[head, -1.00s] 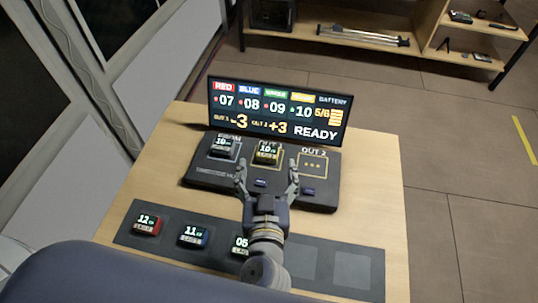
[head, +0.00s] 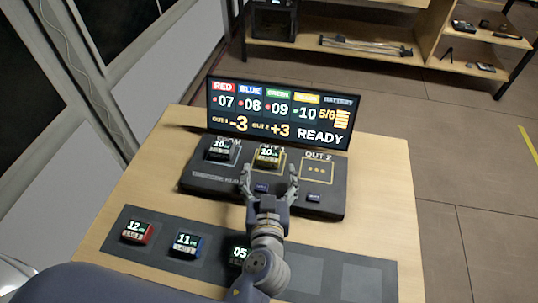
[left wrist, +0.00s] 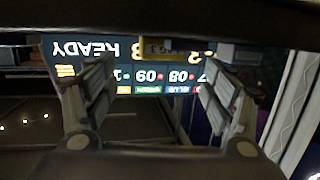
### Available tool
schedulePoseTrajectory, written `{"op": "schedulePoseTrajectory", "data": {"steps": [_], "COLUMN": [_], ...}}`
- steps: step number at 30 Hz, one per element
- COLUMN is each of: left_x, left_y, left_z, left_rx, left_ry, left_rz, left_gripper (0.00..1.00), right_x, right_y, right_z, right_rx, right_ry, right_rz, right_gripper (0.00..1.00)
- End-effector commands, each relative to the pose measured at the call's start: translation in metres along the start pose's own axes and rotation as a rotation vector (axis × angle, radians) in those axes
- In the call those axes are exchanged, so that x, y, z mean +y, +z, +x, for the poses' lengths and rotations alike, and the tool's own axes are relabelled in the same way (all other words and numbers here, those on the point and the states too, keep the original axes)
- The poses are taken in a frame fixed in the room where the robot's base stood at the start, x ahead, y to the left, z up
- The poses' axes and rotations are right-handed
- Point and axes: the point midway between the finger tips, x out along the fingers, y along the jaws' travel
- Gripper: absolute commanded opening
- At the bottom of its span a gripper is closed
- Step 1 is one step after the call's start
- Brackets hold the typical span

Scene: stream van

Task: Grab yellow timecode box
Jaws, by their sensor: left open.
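The yellow timecode box (head: 268,156) shows "10" on its small screen and sits in the middle slot of the dark console (head: 190,180). My left gripper (head: 269,174) is open over the console. Its two fingers point at the box, spread to either side just in front of it, with nothing between them. In the left wrist view, the open fingers (left wrist: 155,90) frame the display, and a yellowish edge (left wrist: 155,45), probably the box, shows at top centre. My right gripper is not in view.
Another box (head: 220,149) reading "10" sits in the console's left slot; the right slot is empty. The display (head: 280,112) stands behind. On the front mat (head: 310,272) are a red box (head: 137,232), a blue box (head: 187,243) and one partly hidden by my arm.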

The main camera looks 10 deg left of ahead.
Motion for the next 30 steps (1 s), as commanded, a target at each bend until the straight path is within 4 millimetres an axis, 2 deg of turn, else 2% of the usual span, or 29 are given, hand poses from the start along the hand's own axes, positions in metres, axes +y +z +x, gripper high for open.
{"op": "schedulePoseTrajectory", "data": {"steps": [5,10,15,23,27,30], "left_x": [-0.001,-0.002,-0.002,-0.002,-0.002,-0.002], "left_y": [-0.003,-0.005,-0.002,0.0,0.0,0.0], "left_z": [0.013,0.038,0.055,0.057,0.057,0.057], "left_rx": [0.001,0.002,0.001,0.0,0.0,0.0], "left_ry": [0.0,-0.001,0.0,0.0,0.0,0.0], "left_rz": [0.002,0.002,0.001,-0.001,-0.001,-0.001], "left_gripper": [0.77,0.77,0.77,0.77,0.45,0.26], "right_x": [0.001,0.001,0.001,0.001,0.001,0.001], "right_y": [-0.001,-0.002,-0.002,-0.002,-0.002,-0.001], "right_z": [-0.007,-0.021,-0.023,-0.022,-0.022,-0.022], "right_rx": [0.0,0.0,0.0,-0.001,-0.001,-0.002], "right_ry": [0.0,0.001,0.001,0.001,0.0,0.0], "right_rz": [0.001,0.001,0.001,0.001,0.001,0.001], "right_gripper": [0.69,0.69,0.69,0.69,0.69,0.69]}}
